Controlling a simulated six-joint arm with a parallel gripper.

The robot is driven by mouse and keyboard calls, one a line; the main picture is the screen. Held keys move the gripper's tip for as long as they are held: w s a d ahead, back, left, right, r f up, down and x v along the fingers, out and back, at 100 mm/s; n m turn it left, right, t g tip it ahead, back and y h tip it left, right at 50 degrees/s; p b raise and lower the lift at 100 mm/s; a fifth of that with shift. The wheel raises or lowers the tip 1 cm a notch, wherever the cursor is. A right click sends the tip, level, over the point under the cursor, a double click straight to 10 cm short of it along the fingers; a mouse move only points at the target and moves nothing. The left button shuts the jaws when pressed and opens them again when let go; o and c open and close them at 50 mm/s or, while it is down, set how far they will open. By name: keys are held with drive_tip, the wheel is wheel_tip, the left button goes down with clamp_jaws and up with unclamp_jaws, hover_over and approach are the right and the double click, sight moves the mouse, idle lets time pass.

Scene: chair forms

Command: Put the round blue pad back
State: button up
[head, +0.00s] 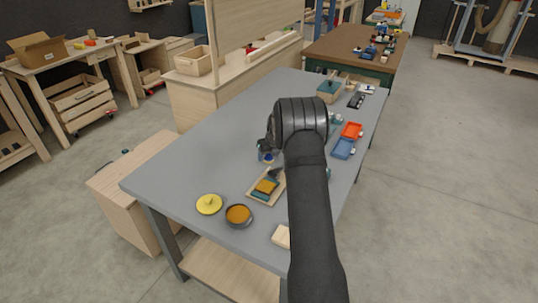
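A small round blue thing (267,158), perhaps the blue pad, shows just below my gripper on the grey table (180,165). A bit of yellow shows with it, and it is too small and partly covered to make out fully. My gripper (265,148) points down over this spot, left of my dark arm. Its fingers are tiny and dark here, so I cannot tell whether they are open or shut, or whether they touch the blue thing. My arm hides part of the table's right side.
Near the front are a yellow lid-like disc (209,204), a dark bowl with orange contents (238,216), and a wooden tray (257,198) with teal and orange pieces. An orange tray (351,130) and blue tray (343,149) lie right. The left table area is clear.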

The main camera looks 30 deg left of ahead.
drive_tip(key=shift+r, duration=0.5)
drive_tip(key=v, duration=1.1)
drive_tip(key=shift+d, duration=0.15)
drive_tip(key=shift+s+r, duration=0.1)
drive_tip(key=x, duration=1.2)
drive_tip(key=shift+f, duration=0.25)
drive_tip(key=shift+r, duration=1.3)
